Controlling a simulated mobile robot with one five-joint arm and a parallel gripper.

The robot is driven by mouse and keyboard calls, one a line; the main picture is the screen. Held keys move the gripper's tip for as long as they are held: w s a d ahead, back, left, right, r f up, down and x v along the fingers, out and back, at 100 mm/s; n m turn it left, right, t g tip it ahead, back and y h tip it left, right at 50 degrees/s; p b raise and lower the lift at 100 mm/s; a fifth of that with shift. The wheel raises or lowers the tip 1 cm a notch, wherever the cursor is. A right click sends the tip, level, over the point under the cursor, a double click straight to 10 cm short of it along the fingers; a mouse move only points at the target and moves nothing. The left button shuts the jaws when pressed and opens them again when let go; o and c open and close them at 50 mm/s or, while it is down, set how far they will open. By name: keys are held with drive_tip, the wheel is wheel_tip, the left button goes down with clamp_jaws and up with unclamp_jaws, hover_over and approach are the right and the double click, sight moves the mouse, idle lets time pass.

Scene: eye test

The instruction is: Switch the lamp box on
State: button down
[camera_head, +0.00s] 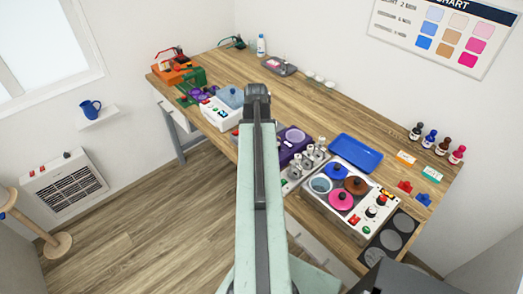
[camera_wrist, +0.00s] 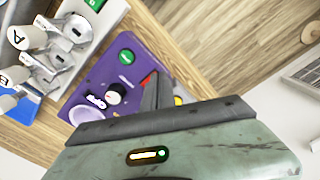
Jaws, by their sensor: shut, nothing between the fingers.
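No box in view carries a readable lamp label. A purple box (camera_wrist: 98,100) lies below my gripper (camera_wrist: 152,88) in the wrist view. Its panel has a green oval part (camera_wrist: 126,57), a black-and-white knob (camera_wrist: 115,93), a white part (camera_wrist: 95,101), a red part beside the fingers and a yellow part behind them. My gripper is shut and empty; I cannot tell if the tips touch the panel. In the head view the purple box (camera_head: 284,156) has a pale round top (camera_head: 294,135), and my arm partly hides it. My gripper (camera_head: 257,90) is beyond it there.
Metal parts with letters (camera_wrist: 60,55) stand close beside the purple box. In the head view, a white box with a blue top (camera_head: 212,113) stands left, and a white panel with colored lids (camera_head: 320,203) stands right. A blue tray (camera_head: 356,153) lies behind. Bare wood (camera_head: 290,90) is at the back.

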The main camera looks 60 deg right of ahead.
drive_tip(key=shift+f+b, duration=0.7)
drive_tip(key=shift+f, duration=0.05)
wheel_tip(320, 180, up, 7)
drive_tip(key=p, duration=0.7)
idle(0.6)
